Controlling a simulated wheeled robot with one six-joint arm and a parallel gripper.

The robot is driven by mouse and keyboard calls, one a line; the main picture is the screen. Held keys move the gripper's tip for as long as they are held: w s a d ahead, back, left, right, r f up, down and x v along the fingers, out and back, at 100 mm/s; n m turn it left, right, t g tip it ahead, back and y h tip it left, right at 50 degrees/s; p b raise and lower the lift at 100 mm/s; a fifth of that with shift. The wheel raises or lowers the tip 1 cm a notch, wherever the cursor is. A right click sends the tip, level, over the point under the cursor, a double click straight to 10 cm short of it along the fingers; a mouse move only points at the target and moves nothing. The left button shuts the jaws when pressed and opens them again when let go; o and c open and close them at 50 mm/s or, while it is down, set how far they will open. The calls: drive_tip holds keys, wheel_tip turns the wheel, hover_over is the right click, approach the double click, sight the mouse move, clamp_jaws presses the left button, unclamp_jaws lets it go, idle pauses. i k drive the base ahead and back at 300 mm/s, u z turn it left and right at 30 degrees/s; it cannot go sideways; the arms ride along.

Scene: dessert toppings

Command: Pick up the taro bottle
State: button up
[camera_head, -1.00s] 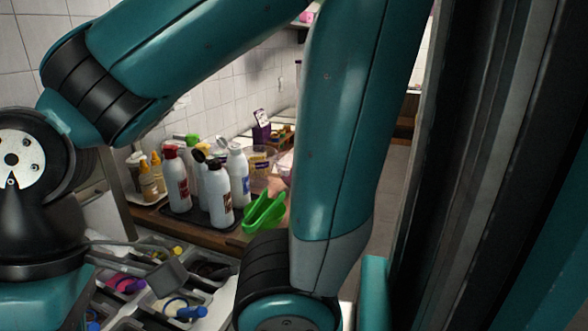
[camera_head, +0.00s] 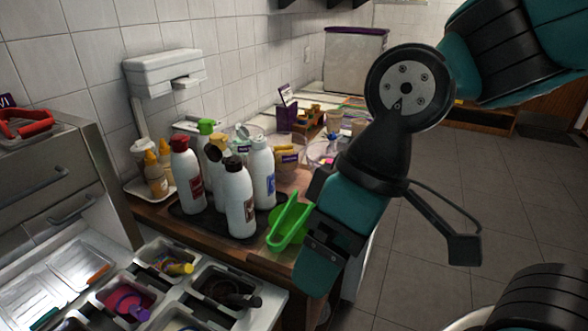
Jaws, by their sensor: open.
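Several white squeeze bottles stand upright together on a dark tray (camera_head: 213,221) on the wooden counter. One has a red cap (camera_head: 187,175), one a black cap and brown label (camera_head: 239,197), one a pale cap and blue label (camera_head: 262,172), and one a yellowish cap (camera_head: 216,175). A green cap shows behind them. The labels are too small to read, so I cannot tell which bottle is taro. My gripper (camera_head: 316,222) is to the right of the bottles, apart from them, beside the green scoop. It is open and holds nothing that I can see.
A green scoop (camera_head: 290,224) lies right of the tray, close to my gripper. Two amber-filled bottles (camera_head: 156,172) stand on a white tray at left. Topping bins with utensils (camera_head: 128,299) fill the front left. Tiled wall stands behind; open floor (camera_head: 430,200) lies right.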

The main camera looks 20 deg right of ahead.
sight(260, 160)
drive_tip(key=z, duration=0.55)
drive_tip(key=k, duration=0.65)
drive_tip(key=z, duration=1.05)
drive_tip(key=i, duration=1.3)
drive_tip(key=u, duration=0.75)
drive_tip(key=i, duration=0.55)
drive_tip(key=u, duration=0.6)
